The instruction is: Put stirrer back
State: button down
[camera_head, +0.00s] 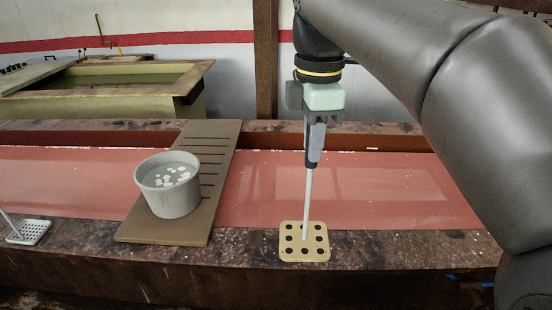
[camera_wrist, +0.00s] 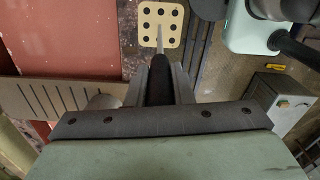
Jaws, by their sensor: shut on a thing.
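My gripper (camera_head: 314,150) is shut on the stirrer's dark handle. The stirrer (camera_head: 308,195) is a thin pale rod, hanging nearly upright with a slight tilt. Its lower end overlaps the middle of a pale yellow block (camera_head: 292,257) with rows of dark round holes. I cannot tell whether the tip is in the centre hole or just above it. In the wrist view, the fingers (camera_wrist: 160,80) hold the dark handle, and the stirrer's rod (camera_wrist: 160,42) points at the middle of the yellow block (camera_wrist: 142,24).
A grey bucket (camera_head: 168,203) of liquid with white floating pieces stands on a brown slotted board (camera_head: 217,155). A white perforated plate (camera_head: 32,232) with a thin rod is at the far left. The red surface (camera_head: 385,190) right of the block is clear. A basin (camera_head: 120,88) stands behind.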

jog(key=w+a+f, duration=0.2)
jog(key=w+f, duration=0.1)
jog(key=f, duration=0.2)
jog(key=w+a+f+p, duration=0.1)
jog(key=w+a+f, duration=0.1)
jog(key=w+f, duration=0.2)
jog(key=shift+w+a+f, duration=0.15)
jog(key=shift+a+f, duration=0.25)
jog(key=shift+f, duration=0.4)
jog(key=shift+f, duration=0.2)
jog(key=c, duration=1.3)
grip_release()
jog(key=shift+r, duration=0.15)
